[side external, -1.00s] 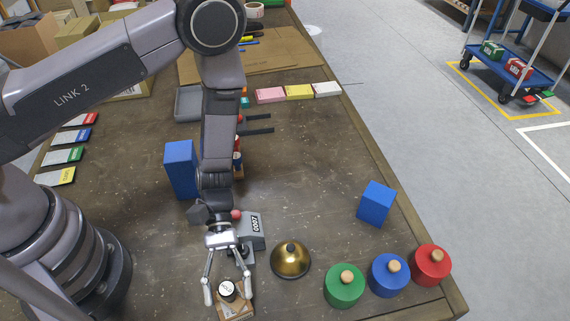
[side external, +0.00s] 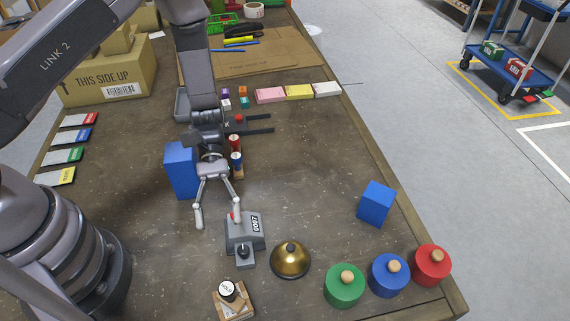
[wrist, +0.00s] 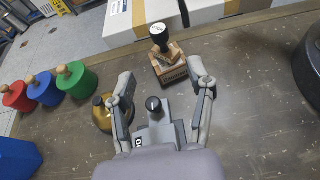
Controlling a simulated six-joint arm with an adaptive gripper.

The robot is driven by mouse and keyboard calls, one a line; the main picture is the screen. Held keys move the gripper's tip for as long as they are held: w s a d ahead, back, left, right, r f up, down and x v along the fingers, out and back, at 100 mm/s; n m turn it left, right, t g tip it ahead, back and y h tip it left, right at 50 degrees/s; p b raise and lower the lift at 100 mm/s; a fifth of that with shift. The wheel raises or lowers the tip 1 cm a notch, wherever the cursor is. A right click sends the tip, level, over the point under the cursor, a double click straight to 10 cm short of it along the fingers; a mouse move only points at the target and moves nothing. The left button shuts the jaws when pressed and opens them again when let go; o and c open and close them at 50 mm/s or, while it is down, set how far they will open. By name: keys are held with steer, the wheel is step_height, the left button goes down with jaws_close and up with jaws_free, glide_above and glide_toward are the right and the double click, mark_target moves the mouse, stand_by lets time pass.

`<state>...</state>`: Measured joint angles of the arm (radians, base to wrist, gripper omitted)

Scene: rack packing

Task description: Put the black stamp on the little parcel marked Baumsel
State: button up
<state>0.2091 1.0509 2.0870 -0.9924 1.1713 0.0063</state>
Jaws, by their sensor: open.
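The black stamp (side external: 228,289) has a round black top with a pale printed label. It stands upright on a small brown block (side external: 235,310), which looks like the little parcel, near the bottom edge of the side view; its marking is too small to read. In the wrist view the black stamp (wrist: 160,36) rises from the brown block (wrist: 172,70), ahead of my fingers. My gripper (side external: 217,219) is open and empty, well behind the stamp and above the table. It also shows in the wrist view (wrist: 160,85), fingers spread.
Red and blue stamps (side external: 236,158) stand behind my gripper, near a tall blue block (side external: 181,170). Green, blue and red knobbed cylinders (side external: 389,275) stand at right.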

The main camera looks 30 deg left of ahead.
steer(key=a+r+m+t+y, duration=0.25)
steer(key=a+r, duration=0.25)
steer(key=r, duration=0.4)
steer(key=a+r+m+t+y, duration=0.2)
steer(key=a+r+m+t, duration=0.15)
steer(key=r, duration=0.55)
steer(key=s+a+r+m+t+y, duration=0.1)
steer(key=s+a+r+t+y, duration=0.1)
steer(key=s+a+r+t, duration=0.1)
steer(key=s+a+r+m+t+y, duration=0.1)
steer(key=s+a+r+t+y, duration=0.2)
steer(key=a+r+t, duration=0.3)
step_height(320, 180, up, 3)
steer(key=shift+s+a+f+m, duration=0.1)
steer(key=shift+s+a+m, duration=0.4)
steer(key=shift+a, duration=0.75)
